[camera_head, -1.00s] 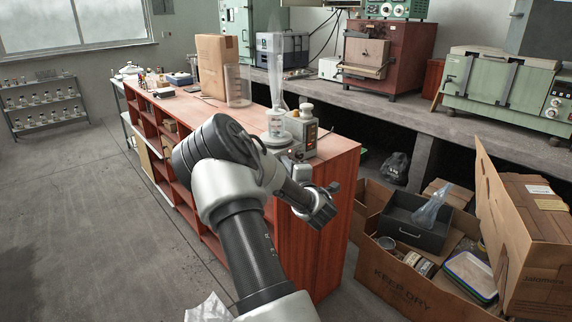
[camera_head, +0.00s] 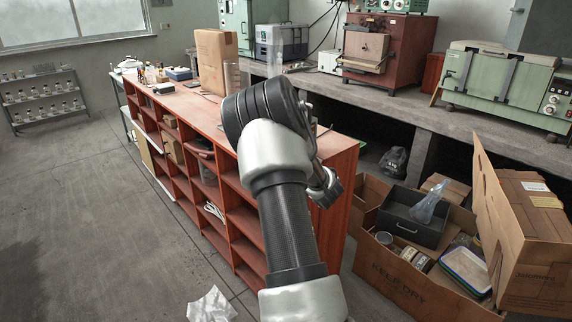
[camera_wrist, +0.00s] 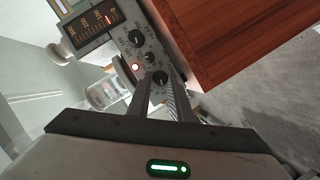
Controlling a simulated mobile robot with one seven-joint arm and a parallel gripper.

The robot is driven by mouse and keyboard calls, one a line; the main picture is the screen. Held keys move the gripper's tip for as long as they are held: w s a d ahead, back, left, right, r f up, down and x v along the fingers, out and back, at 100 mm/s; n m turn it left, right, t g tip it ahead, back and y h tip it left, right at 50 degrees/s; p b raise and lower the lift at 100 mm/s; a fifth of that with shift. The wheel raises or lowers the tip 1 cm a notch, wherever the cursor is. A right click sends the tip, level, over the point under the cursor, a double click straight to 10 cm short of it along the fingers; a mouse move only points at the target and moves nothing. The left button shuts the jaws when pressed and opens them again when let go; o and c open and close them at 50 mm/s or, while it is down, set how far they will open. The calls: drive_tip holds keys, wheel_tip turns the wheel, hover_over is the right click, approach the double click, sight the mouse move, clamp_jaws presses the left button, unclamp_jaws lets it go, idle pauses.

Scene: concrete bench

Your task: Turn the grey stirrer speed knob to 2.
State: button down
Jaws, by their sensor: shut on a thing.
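Two other dark knobs, a larger one (camera_wrist: 136,38) and a smaller one (camera_wrist: 149,57), sit farther up the panel, clear of the fingers. In the head view my arm hides the device and my gripper.
The device stands on the red wooden bench (camera_head: 196,108); the bench edge and floor show at right in the wrist view. A tall cardboard box (camera_head: 215,62) stands farther back. Open cartons (camera_head: 395,278) lie on the floor right of the bench.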

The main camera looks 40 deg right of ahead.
idle(0.3)
drive_tip(key=c, duration=1.6)
unclamp_jaws()
